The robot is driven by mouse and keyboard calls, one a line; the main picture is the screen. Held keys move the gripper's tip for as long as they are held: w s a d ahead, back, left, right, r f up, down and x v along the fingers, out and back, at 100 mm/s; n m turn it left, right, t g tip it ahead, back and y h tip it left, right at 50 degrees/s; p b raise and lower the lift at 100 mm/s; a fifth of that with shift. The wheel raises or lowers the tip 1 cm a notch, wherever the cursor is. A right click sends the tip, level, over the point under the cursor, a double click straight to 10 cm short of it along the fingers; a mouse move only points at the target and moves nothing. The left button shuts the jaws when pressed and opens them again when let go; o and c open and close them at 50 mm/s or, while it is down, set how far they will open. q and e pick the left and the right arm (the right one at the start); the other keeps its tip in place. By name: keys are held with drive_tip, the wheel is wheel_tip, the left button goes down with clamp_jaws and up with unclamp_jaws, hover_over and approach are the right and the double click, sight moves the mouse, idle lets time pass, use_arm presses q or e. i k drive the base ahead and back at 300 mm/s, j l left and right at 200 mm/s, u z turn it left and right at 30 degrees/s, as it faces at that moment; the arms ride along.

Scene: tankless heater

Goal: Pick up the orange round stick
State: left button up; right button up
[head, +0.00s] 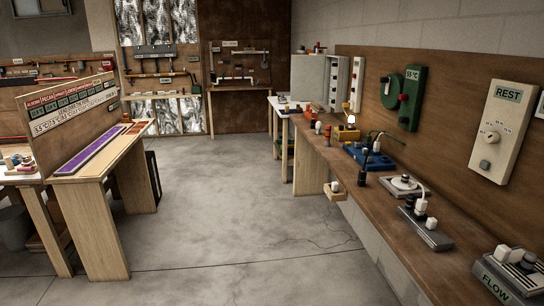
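I cannot make out an orange round stick for certain in this view. Small orange and red pieces show on the benches, but they are too small to tell their shape. A wooden stand (95,190) on the left carries a flat panel with a purple strip (92,150) and an orange-brown strip. Neither of my grippers is in view.
A long wooden bench (375,215) runs along the right wall with several devices, including a grey FLOW box (508,275) and a blue base (367,157). A REST panel (503,130) hangs above. The grey concrete floor (225,200) between is clear.

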sight(328, 128)
drive_tip(key=i, duration=2.4)
drive_tip(key=l+z, duration=0.05)
